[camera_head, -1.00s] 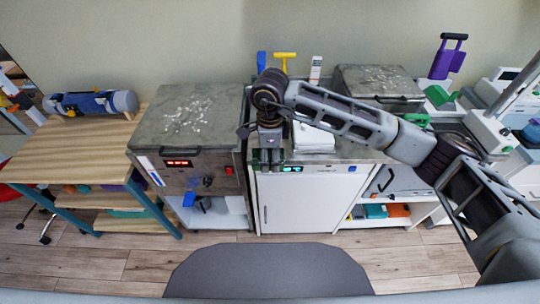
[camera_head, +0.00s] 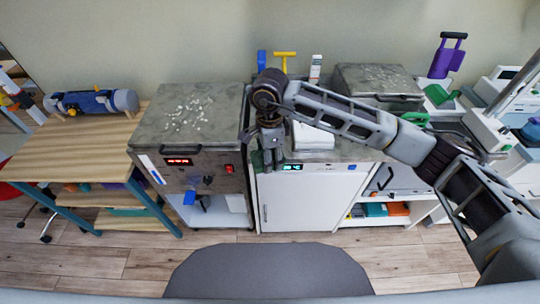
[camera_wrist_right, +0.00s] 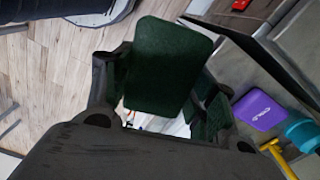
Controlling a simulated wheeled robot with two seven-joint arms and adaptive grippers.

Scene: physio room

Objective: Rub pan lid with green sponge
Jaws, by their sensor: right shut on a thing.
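A green sponge (camera_wrist_right: 168,65) shows large in the right wrist view, between the fingers of my right gripper (camera_head: 267,160). The gripper is shut on it. In the head view the gripper hangs pointing down at the front edge of the counter, just right of the left metal unit. The sponge is hard to make out there. The grey pan lid (camera_head: 154,128) is the flat top of that left unit, with white specks (camera_head: 190,115) scattered over its middle. The sponge is apart from the lid. My left gripper is out of view.
A second grey-lidded unit (camera_head: 380,82) stands at the back right. A white cabinet (camera_head: 312,203) with a lit display is below the gripper. A wooden table (camera_head: 75,150) with a blue-grey roll (camera_head: 92,102) stands left. A yellow-handled thing (camera_head: 284,55) stands behind my arm.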

